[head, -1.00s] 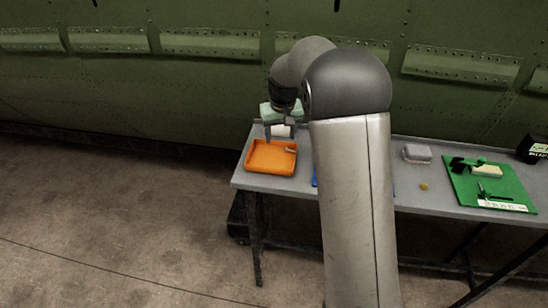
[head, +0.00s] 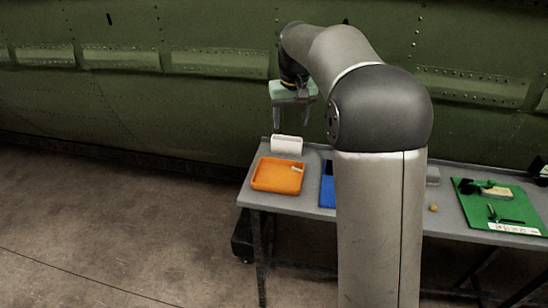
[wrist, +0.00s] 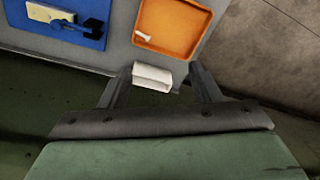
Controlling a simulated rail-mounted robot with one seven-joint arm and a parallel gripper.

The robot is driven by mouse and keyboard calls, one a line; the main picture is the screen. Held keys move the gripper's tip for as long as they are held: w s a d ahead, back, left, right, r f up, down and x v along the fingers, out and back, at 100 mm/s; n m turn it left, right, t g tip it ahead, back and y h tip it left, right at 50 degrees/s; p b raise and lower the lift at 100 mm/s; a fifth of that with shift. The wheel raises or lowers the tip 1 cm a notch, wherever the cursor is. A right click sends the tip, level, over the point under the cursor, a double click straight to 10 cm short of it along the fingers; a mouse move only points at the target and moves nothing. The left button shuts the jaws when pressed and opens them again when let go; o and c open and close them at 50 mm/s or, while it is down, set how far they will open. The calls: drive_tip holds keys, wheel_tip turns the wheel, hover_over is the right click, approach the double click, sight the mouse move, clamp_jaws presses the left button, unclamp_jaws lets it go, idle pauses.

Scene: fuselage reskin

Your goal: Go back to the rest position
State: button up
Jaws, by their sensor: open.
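My gripper (head: 292,108) is open and empty, raised above the back left part of the grey table (head: 325,212) in the head view. In the wrist view its two fingers (wrist: 160,88) point toward the table's back edge, apart from each other. A white box-like holder (head: 287,144) stands on the table below the gripper and shows between the fingers in the wrist view (wrist: 152,77). An orange tray (head: 275,176) sits in front of it, with a small white piece (head: 296,169) inside near its right edge.
A blue mat (head: 327,190) lies right of the tray, partly hidden by my arm. In the wrist view it carries a dark tool and a pale block (wrist: 48,13). A green mat (head: 480,190) with tools lies at the right. The green riveted fuselage (head: 180,100) rises behind the table.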

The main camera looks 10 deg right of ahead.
drive_tip(key=s+f, duration=0.4)
drive_tip(key=s, duration=0.7)
drive_tip(key=s+a+f, duration=0.1)
drive_tip(key=s+f, duration=0.3)
drive_tip(key=s, duration=0.8)
drive_tip(key=s+f+g, duration=0.1)
drive_tip(key=s+f, duration=0.2)
drive_tip(key=s, duration=0.8)
drive_tip(key=shift+s+a+f, duration=0.2)
drive_tip(key=shift+a+f, duration=0.1)
drive_tip(key=shift+f, duration=0.1)
drive_tip(key=shift+d, duration=0.1)
